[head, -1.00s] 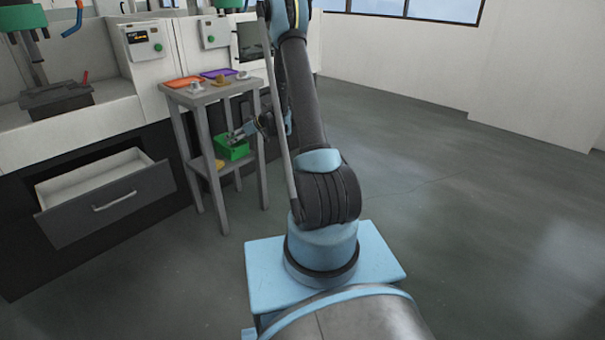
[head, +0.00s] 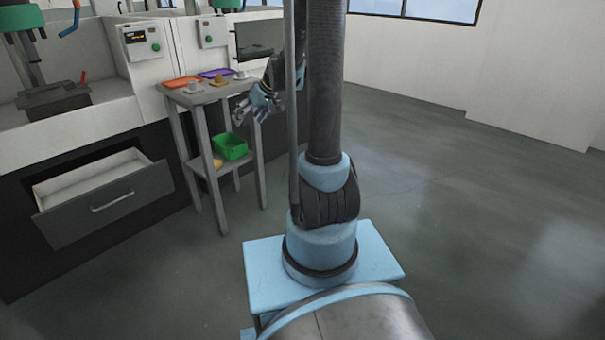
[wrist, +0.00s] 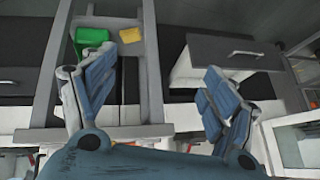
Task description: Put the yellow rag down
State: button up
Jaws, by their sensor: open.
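The yellow rag (head: 217,163) lies on the lower shelf (head: 203,168) of the small grey table, beside the green bin (head: 230,147). In the wrist view the rag (wrist: 131,35) shows as a flat yellow patch next to the green bin (wrist: 91,38), apart from my fingers. My gripper (head: 250,110) is at about the height of the tabletop, in front of the table's right side. In the wrist view my gripper (wrist: 155,88) has its two fingers spread wide with nothing between them.
The tabletop (head: 205,96) holds an orange tray (head: 180,82), a purple tray (head: 216,73) and several small items. An open, empty-looking drawer (head: 95,178) juts out at the left. The floor (head: 470,230) at the right is clear.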

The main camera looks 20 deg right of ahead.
jog(key=s+d+f+m+h, duration=0.1)
jog(key=s+d, duration=0.3)
jog(key=s, duration=0.8)
jog(key=s+d+f+m+g+h, duration=0.1)
jog(key=s+d+m+h, duration=0.2)
jog(key=s, duration=0.9)
jog(key=s+d+f+m+g+h, duration=0.1)
jog(key=s+d, duration=0.4)
jog(key=s, duration=0.7)
jog(key=shift+f+m+h, duration=0.4)
jog(key=shift+f+m, duration=0.1)
jog(key=shift+w+f, duration=0.2)
jog(key=shift+w, duration=0.15)
